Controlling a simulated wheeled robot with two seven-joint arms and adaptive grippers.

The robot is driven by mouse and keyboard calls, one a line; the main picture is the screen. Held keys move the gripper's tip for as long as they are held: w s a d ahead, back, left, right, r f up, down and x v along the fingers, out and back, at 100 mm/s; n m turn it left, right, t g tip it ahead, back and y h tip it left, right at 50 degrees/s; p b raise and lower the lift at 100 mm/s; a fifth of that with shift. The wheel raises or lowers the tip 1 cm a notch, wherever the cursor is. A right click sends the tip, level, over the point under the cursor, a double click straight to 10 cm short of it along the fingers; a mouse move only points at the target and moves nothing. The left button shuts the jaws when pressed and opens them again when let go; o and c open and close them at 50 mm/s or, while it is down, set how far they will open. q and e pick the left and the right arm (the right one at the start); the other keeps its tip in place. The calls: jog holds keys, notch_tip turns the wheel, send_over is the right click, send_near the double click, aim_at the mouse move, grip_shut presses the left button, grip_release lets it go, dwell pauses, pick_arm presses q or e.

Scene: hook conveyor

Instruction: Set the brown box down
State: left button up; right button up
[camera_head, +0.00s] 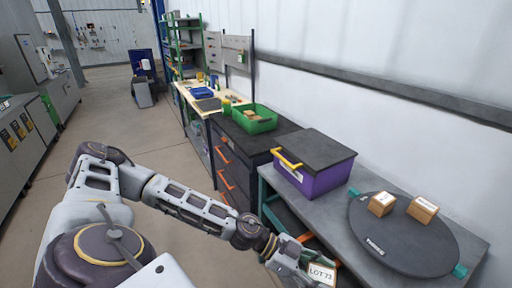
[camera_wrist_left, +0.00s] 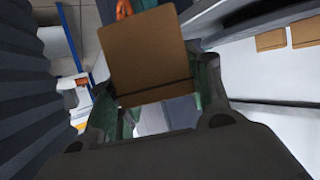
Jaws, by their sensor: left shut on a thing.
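A brown box (camera_wrist_left: 148,58) is gripped between the green-grey fingers of my left gripper (camera_wrist_left: 155,105) in the left wrist view. In the head view the left arm reaches in from the left, and the gripper (camera_head: 305,264) is at the bottom edge, in front of the grey table. The held box shows there as a white label (camera_head: 321,273) reading LOT 73, partly cut off by the frame. Whether its underside touches anything cannot be told. My right gripper is not in view.
A dark round turntable (camera_head: 405,248) on the grey table (camera_head: 330,206) carries two small brown boxes (camera_head: 381,204) (camera_head: 423,208). A purple crate (camera_head: 318,180) with a dark lid stands behind. A green bin (camera_head: 252,125) is on a dark cabinet beyond. The turntable's front part is bare.

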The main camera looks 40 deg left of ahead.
aim_at(316, 267)
pick_arm(q)
jog(key=shift+w+a+f+n+t, duration=0.2)
jog(key=shift+n+t, duration=0.1)
jog(key=shift+w+a+f+n+t+y, duration=0.4)
jog(key=shift+w+n+t, duration=0.1)
jog(key=shift+t, duration=0.1)
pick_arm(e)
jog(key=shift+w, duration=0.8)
pick_arm(q)
jog(key=shift+w+a+f, duration=0.1)
jog(key=shift+w, duration=0.05)
jog(key=shift+n, duration=0.3)
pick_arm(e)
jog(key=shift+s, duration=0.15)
pick_arm(q)
jog(key=shift+w+a+f+t+y, duration=0.2)
jog(key=shift+w+a+t+y, duration=0.1)
jog(key=shift+t, duration=0.2)
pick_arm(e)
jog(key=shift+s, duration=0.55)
pick_arm(q)
jog(key=shift+w+a+f+n, duration=0.1)
jog(key=shift+n, duration=0.3)
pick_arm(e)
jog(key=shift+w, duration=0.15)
